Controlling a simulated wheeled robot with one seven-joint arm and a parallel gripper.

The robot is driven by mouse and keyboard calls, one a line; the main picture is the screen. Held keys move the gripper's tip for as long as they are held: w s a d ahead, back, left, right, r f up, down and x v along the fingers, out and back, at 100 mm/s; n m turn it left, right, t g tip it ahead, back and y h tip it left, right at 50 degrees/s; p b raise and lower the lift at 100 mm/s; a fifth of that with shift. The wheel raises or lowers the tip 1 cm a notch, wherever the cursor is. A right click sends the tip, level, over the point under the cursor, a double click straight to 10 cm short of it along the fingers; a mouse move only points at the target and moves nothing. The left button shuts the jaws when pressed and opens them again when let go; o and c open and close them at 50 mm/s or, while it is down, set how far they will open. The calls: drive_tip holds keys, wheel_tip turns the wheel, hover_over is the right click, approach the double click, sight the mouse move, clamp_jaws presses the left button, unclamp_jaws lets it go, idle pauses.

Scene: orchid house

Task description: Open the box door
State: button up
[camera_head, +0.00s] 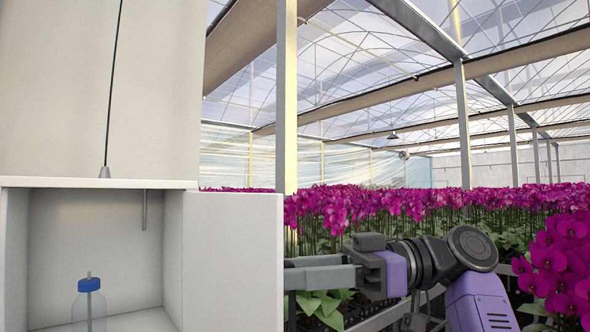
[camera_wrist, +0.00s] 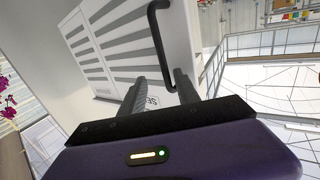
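The white box (camera_head: 92,183) stands at the left in the head view. Its door (camera_head: 232,262) is swung open from the box's right side, showing its plain face, and the inside is visible. A clear bottle with a blue cap (camera_head: 89,285) stands inside. My gripper (camera_head: 289,270) reaches in from the right at the door's free edge; its fingertips are partly hidden there. In the wrist view, a dark bar handle (camera_wrist: 157,36) rises between the two spread fingers of my gripper (camera_wrist: 160,88), closer to the right one. Whether they touch it cannot be told.
A metal rod (camera_head: 145,210) hangs inside the box at the top. A black cable (camera_head: 115,75) runs down to the box top. Magenta orchids (camera_head: 390,205) fill benches behind and right of my arm. A pale post (camera_head: 287,100) stands behind the door.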

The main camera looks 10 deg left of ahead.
wheel_tip(320, 180, up, 15)
drive_tip(key=shift+s, duration=0.25)
drive_tip(key=w+d+f+p, duration=0.1)
drive_tip(key=w+d+p, duration=0.3)
drive_tip(key=w+p, duration=0.4)
drive_tip(key=p, duration=0.6)
idle(1.1)
drive_tip(key=shift+f, duration=0.15)
drive_tip(key=shift+p, duration=0.45)
drive_tip(key=shift+c, duration=0.4)
